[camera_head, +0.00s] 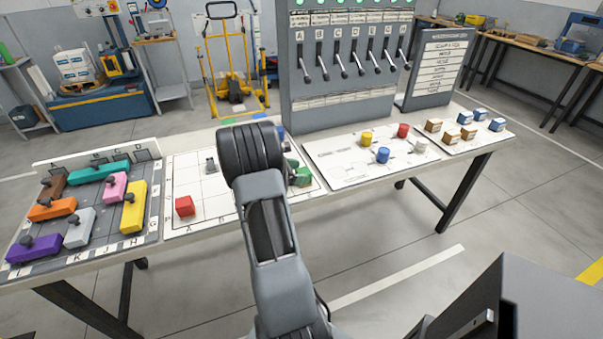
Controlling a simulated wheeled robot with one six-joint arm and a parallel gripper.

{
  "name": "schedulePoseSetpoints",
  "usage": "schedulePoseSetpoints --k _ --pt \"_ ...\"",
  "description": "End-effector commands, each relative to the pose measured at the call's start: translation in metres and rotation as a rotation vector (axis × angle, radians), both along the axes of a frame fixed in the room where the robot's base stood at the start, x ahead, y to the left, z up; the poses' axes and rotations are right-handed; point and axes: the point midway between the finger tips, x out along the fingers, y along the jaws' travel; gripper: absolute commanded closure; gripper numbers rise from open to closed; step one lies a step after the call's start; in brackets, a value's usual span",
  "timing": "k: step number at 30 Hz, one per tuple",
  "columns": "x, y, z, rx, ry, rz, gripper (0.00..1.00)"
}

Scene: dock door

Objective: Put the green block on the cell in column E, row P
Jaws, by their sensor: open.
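The white grid board (183,177) lies on the table, left of centre, with my arm across its middle. A green block (302,178) sits on the board's right part, partly hidden behind my arm. Another green thing shows at the board's back edge (228,121), partly covered; I cannot tell its shape. A red block (184,206) stands at the front left of the board and a small grey piece (211,165) farther back. The edge letters are too small to read surely, so I cannot pick out cell E, P. My gripper is hidden behind my arm.
A tray with coloured knobbed pieces (133,206) lies at left. A lever panel (345,100) stands behind the table. A white sheet with coloured cylinders (345,172) and several small boxes (467,132) lie at right. A blue block (281,131) shows behind my arm.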

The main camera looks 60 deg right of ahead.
Motion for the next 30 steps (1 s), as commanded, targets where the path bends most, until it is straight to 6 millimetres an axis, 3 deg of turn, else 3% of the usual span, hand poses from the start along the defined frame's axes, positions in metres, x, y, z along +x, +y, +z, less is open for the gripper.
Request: schedulePoseSetpoints --k 12,26,30 --pt "0.043 0.058 0.030 -0.001 -0.001 0.003 0.26" --pt "0.057 0.085 0.043 0.007 -0.031 -0.004 0.26" --pt "0.055 0.125 0.055 0.053 -0.218 -0.038 0.26"
